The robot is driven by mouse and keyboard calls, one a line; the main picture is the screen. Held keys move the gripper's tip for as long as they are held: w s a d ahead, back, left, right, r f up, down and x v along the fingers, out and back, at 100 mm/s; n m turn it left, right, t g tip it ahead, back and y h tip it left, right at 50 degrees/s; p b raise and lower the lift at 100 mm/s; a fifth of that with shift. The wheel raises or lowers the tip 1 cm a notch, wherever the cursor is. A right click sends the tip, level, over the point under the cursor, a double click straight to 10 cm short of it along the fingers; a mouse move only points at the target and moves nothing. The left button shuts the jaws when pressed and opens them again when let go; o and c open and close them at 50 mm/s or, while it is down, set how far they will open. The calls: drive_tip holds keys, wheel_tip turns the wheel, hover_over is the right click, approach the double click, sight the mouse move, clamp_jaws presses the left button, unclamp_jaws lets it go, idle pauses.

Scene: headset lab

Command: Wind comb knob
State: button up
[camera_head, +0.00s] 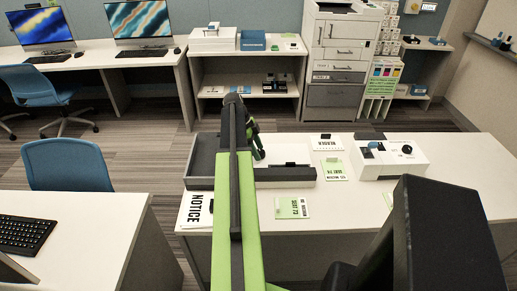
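A white box-shaped device (411,166) sits on the right part of the near white table. It has a round black knob (407,149) on top and a blue part with dark pieces (367,153) at its left. I cannot tell which part is the comb knob. My green and black arm reaches forward over the table. My gripper (259,153) hangs at its far end, pointing down by the grey tray, well left of the device and apart from it. Its fingers are small and partly hidden by the arm, so I cannot tell whether they are open or shut.
A dark grey tray (204,158) stands at the table's left, partly behind my arm. Green-edged cards (293,207) and a NOTICE sheet (196,209) lie on the table (345,215). My dark body part blocks the lower right. A blue chair (68,165) stands left.

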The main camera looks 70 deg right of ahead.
drive_tip(key=shift+s, duration=0.15)
drive_tip(key=shift+r, duration=0.1)
drive_tip(key=shift+r+p, duration=0.25)
drive_tip(key=shift+p, duration=0.1)
drive_tip(key=p+v, duration=1.5)
drive_tip(key=v, duration=0.2)
drive_tip(key=shift+f, duration=0.15)
